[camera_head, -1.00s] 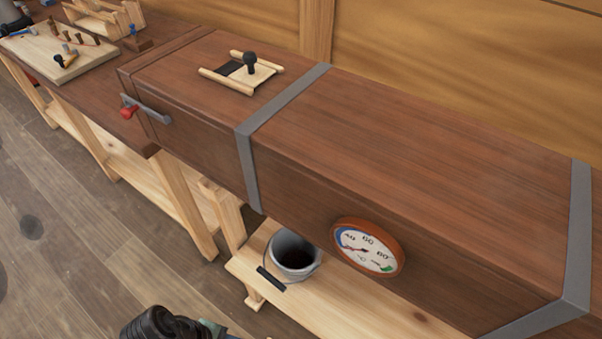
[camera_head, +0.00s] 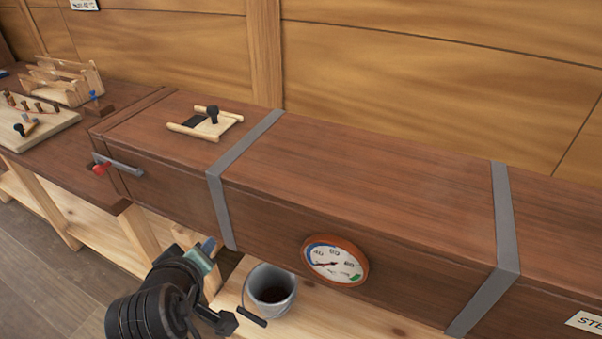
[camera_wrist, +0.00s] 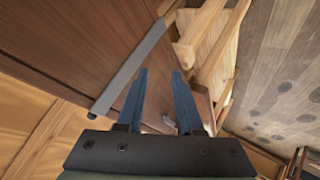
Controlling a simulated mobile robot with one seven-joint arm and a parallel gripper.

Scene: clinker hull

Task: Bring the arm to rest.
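My arm (camera_head: 155,305) rises from the bottom of the head view, in front of the long wooden box and left of the bucket. My gripper (camera_head: 207,246) shows only partly there, at the arm's upper end. In the wrist view my gripper (camera_wrist: 159,73) has two blue fingers standing apart with a clear gap. I see nothing held between them. The head view does not show whether the fingers touch anything.
The brown wooden box (camera_head: 370,185) with grey metal bands lies behind my arm. Its side carries a round dial (camera_head: 335,262) and a red-ended lever (camera_head: 118,163). A bucket (camera_head: 271,290) stands on the low shelf. A workbench with a tool board (camera_head: 38,122) is at left.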

